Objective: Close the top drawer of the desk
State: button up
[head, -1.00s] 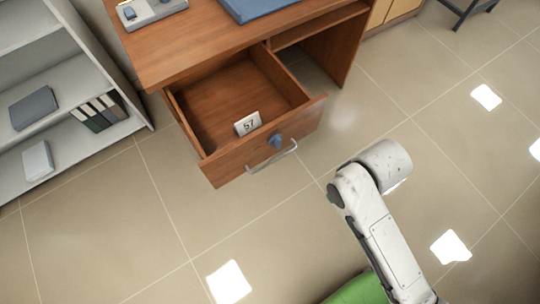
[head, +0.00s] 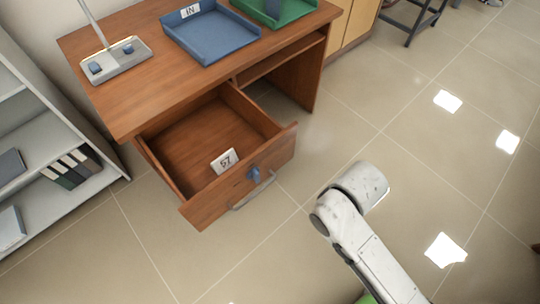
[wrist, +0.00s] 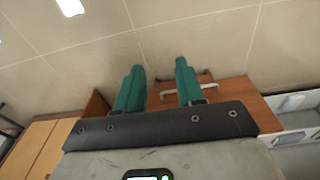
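The wooden desk (head: 130,100) stands at the upper left of the head view. Its top drawer (head: 240,189) is pulled well out, with a silver bar handle (head: 254,191) and a blue knob-like piece (head: 254,174) on its front. A small white card marked 57 (head: 224,161) is inside the drawer. In the wrist view, my gripper (wrist: 158,72) has two teal fingers spread apart with nothing between them. The drawer's handle (wrist: 190,90) shows just beyond the fingers, partly hidden by the right one. In the head view my fingers are out of sight.
A blue tray (head: 212,40), a green tray (head: 285,8) and a lamp base (head: 122,61) are on the desktop. A grey shelf with binders (head: 70,168) stands at the left. A dark stool (head: 415,20) is at the back. The tiled floor at right is clear.

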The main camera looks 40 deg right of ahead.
jog(key=w+f+m+t+y+b, duration=0.1)
jog(key=f+b, duration=0.1)
jog(key=w+f+m+t+y+b, duration=0.1)
jog(key=w+f+b, duration=0.1)
jog(key=f, duration=0.1)
jog(key=w+f+m+t+y+b, duration=0.1)
jog(key=w+f+m+b, duration=0.1)
jog(key=f+b, duration=0.1)
jog(key=shift+w+d+f+t+y, duration=0.1)
jog(key=shift+d+f+t+y, duration=0.1)
jog(key=shift+f+t+y, duration=0.1)
jog(key=c, duration=0.6)
jog(key=w+d+m+t+b, duration=0.1)
jog(key=w+d+f+m+t+b, duration=0.1)
jog(key=b, duration=0.1)
jog(key=w+d+f+m+t+y+b, duration=0.1)
jog(key=w+t, duration=0.1)
jog(key=shift+m, duration=0.4)
grip_shut()
jog(key=m+t+h+b, duration=0.4)
jog(key=m+t+b, duration=0.3)
jog(key=m+t, duration=0.25)
send_near(296, 130)
jog(key=w, duration=0.6)
jog(key=shift+w+a+r, duration=0.2)
jog(key=shift+w+a, duration=0.05)
jog(key=shift+w, duration=0.15)
